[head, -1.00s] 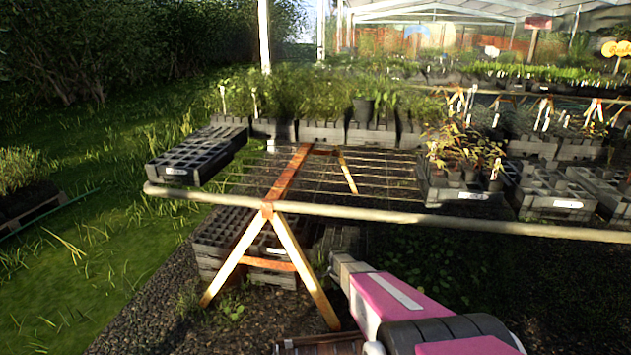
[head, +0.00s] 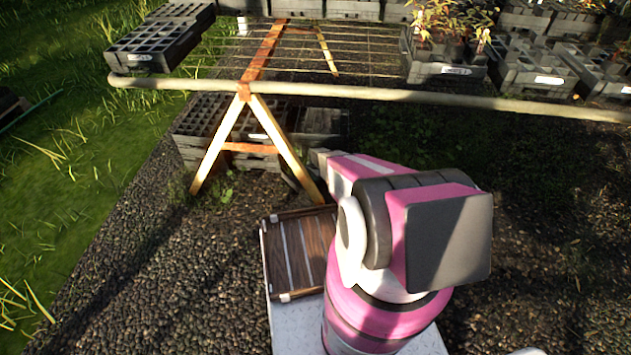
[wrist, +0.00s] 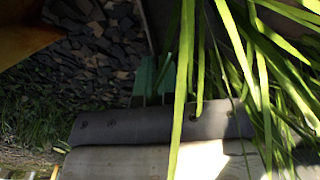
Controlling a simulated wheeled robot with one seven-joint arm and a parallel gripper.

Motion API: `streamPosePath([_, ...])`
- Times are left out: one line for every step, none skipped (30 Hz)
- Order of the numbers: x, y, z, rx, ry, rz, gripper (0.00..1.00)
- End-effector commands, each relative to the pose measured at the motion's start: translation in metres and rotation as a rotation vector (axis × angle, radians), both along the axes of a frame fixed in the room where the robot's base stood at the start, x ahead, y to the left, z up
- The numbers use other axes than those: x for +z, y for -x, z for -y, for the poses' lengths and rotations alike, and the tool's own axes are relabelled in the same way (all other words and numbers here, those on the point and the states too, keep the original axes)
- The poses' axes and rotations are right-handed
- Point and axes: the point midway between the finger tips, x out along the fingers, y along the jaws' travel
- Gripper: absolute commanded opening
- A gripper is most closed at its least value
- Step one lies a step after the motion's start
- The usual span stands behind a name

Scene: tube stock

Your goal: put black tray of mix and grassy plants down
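In the wrist view, my gripper (wrist: 154,82) shows as a dark grey body with green finger pads close together. It appears shut on the edge of the black tray of mix and grassy plants (wrist: 158,28), of which only a dark strip shows. Long grassy leaves (wrist: 262,75) fill the right side, and some hang across the gripper body. The mix and most of the tray are hidden. In the head view my arm hides the gripper and this tray.
A wire-mesh bench (head: 300,52) on an orange trestle (head: 240,147) stands ahead, its middle bare. Black cell trays (head: 150,47) sit at its left end. A tray of reddish plants (head: 440,62) and more trays sit at right. Crates (head: 205,130) lie underneath on gravel.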

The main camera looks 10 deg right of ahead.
Motion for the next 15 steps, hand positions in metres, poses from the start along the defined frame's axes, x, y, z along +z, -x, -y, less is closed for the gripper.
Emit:
streamPosePath([-0.005, -0.001, 0.000, 0.000, 0.000, 0.001, 0.00])
streamPosePath([-0.009, -0.001, 0.000, 0.000, 0.000, 0.000, 0.00])
streamPosePath([-0.015, -0.001, 0.000, 0.000, 0.000, -0.001, 0.00])
streamPosePath([-0.019, -0.001, 0.000, 0.000, 0.000, -0.001, 0.00])
streamPosePath([-0.023, -0.001, 0.000, 0.000, 0.000, -0.001, 0.00])
streamPosePath([-0.028, -0.001, 0.000, 0.000, 0.000, -0.001, 0.00])
streamPosePath([-0.030, -0.001, 0.000, 0.000, 0.000, 0.000, 0.00])
streamPosePath([-0.032, -0.001, 0.000, 0.000, 0.000, 0.000, 0.00])
streamPosePath([-0.033, -0.001, 0.000, 0.000, 0.000, 0.001, 0.00])
streamPosePath([-0.033, 0.000, 0.000, 0.000, 0.000, 0.001, 0.00])
streamPosePath([-0.032, 0.000, 0.000, 0.000, 0.000, 0.001, 0.00])
streamPosePath([-0.032, 0.000, 0.000, 0.000, 0.000, 0.001, 0.00])
streamPosePath([-0.032, 0.000, 0.000, 0.000, 0.000, 0.001, 0.00])
streamPosePath([-0.032, 0.000, 0.000, 0.000, 0.000, 0.001, 0.00])
streamPosePath([-0.032, 0.000, 0.000, 0.000, 0.000, 0.001, 0.00])
